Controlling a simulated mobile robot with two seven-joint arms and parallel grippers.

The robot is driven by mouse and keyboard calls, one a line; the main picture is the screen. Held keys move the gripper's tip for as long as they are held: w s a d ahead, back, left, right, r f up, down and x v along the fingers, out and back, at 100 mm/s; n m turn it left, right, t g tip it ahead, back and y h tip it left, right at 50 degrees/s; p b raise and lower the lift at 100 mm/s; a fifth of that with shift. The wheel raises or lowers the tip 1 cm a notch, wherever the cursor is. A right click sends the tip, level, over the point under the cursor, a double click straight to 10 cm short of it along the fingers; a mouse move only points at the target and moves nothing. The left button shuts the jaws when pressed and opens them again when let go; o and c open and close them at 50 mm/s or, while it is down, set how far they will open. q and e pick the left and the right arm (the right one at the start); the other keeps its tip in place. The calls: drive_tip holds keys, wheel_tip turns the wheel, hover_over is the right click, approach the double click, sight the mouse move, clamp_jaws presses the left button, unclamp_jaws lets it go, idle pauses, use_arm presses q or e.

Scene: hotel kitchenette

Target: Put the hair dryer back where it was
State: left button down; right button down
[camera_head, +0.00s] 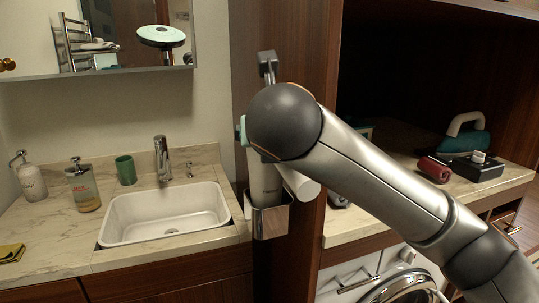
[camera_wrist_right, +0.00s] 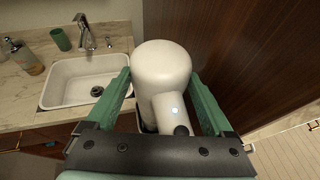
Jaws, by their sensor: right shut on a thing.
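The white hair dryer (camera_wrist_right: 163,66) sits between the green fingers of my right gripper (camera_wrist_right: 160,78) in the right wrist view, with its handle toward the camera. My right gripper is shut on it. In the head view, my arm hides most of the dryer; its pale barrel (camera_head: 265,182) points down into the metal holder (camera_head: 270,221) on the wooden panel. A white part, likely the handle, sticks out at the right. Whether the dryer rests on the holder's bottom is hidden. Only a green bit of my right gripper (camera_head: 241,131) shows there. My left gripper is out of view.
A white sink (camera_head: 165,213) with a tap (camera_head: 162,158) is left of the panel. A grey bracket (camera_head: 267,64) is above the dryer. An iron (camera_head: 466,137) and a red cup (camera_head: 434,168) lie right.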

sight(281, 186)
wheel_tip(281, 186, down, 3)
drive_tip(key=shift+r, duration=0.15)
drive_tip(key=shift+d+f, duration=0.2)
drive_tip(key=shift+f, duration=0.05)
drive_tip(key=shift+f, duration=0.1)
unclamp_jaws()
